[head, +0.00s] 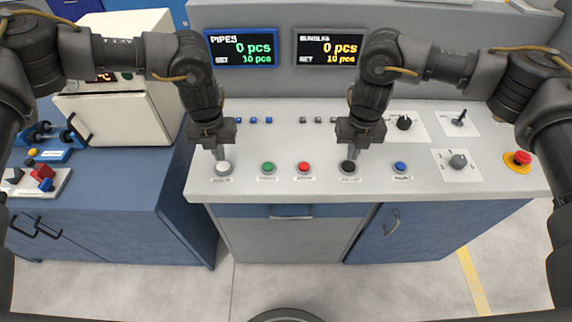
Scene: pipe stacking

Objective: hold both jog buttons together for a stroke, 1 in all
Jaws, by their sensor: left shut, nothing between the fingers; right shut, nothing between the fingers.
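A row of round push buttons runs along the front of the light grey console (440,185): a white button (223,168), a green button (268,168), a red button (303,168), a black button (348,167) and a blue button (400,167). Their labels are too small to read, so I cannot tell by name which are the jog buttons. My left gripper (219,155) is shut and points down at the white button. My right gripper (350,154) is shut and points down at the black button. I cannot tell whether either tip touches or presses its button.
Two displays, pipes (241,48) and bundles (328,48), each read 0 pcs, set 10 pcs. Knobs and a red emergency stop (521,160) sit at the right of the console. A blue cabinet (110,190) at left carries a cream box (115,115) and small parts.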

